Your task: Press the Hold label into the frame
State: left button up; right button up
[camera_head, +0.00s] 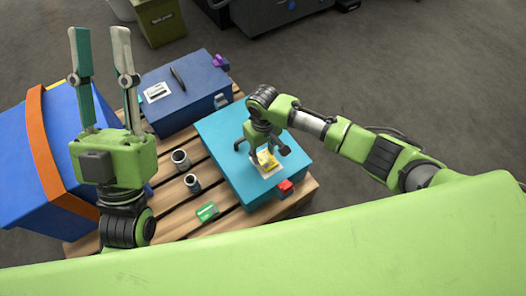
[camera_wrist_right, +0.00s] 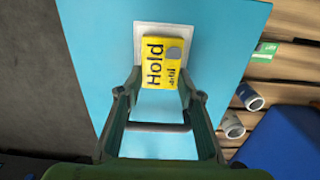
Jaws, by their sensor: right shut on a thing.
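The yellow Hold label (camera_wrist_right: 153,62) with black lettering and a grey round spot is between the fingertips of my right gripper (camera_wrist_right: 160,84). My right gripper (camera_head: 262,149) is shut on it, above the teal box; the label (camera_head: 266,159) also shows in the head view. The white frame (camera_wrist_right: 150,27) lies on the box top, mostly covered by the label. The label looks slightly turned against it. I cannot tell whether they touch. A corner of the frame (camera_head: 271,175) shows in the head view. My left gripper (camera_head: 100,42) is open and empty, pointing up at the left.
The teal box (camera_head: 228,136) stands on a wooden pallet (camera_head: 180,214), with a red latch (camera_head: 285,187) at its front. A blue box (camera_head: 186,89) with a black pen is behind; a blue-orange bin (camera_head: 50,165) is left.

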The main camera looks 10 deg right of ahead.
pick_arm(q)
jog(key=shift+w+f, duration=0.15)
jog(key=shift+w+f, duration=0.15)
jog(key=shift+w, duration=0.1)
jog(key=shift+w+d+f+g, duration=0.2)
jog(key=shift+w+f+g, duration=0.4)
jog(key=shift+g, duration=0.1)
dwell(0.8)
jog(key=shift+w+f+g+y+p, duration=0.3)
jog(key=shift+w+f+y+p, duration=0.1)
jog(key=shift+f+y, duration=0.2)
jog(key=shift+w+f, duration=0.2)
jog(key=shift+w, duration=0.1)
jog(key=shift+w+d+f+g, duration=0.1)
jog(key=shift+w+f+g, duration=0.05)
jog(key=shift+g, duration=0.15)
jog(key=shift+w+f+g, duration=0.3)
jog(key=shift+f, duration=0.1)
jog(key=shift+w+f, duration=0.15)
jog(key=shift+f, duration=0.05)
jog(key=shift+w+f+p, duration=0.1)
jog(key=shift+f+p, duration=0.1)
jog(key=shift+p, duration=0.1)
